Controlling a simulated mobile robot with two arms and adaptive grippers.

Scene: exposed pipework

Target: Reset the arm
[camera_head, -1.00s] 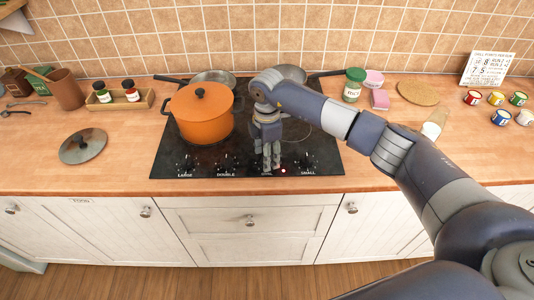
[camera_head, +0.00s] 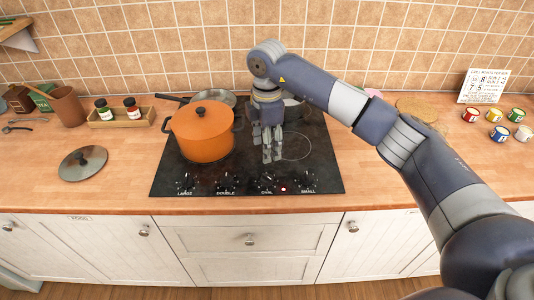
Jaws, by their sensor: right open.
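My right arm reaches in from the right side over the counter. Its gripper (camera_head: 272,152) points down above the black cooktop (camera_head: 240,177), just right of the orange pot (camera_head: 203,133). The gripper is open and holds nothing that I can see. The cooktop's row of knobs (camera_head: 267,180) lies below the fingertips in the picture, and a small red light shows beside one knob. My left gripper is not in view.
A lid (camera_head: 82,163) lies on the counter at left. A spice tray (camera_head: 121,118) and brown cup (camera_head: 68,106) stand behind it. Pans are at the back burners, partly hidden by the pot and my arm. Several small cups (camera_head: 493,115) stand at right.

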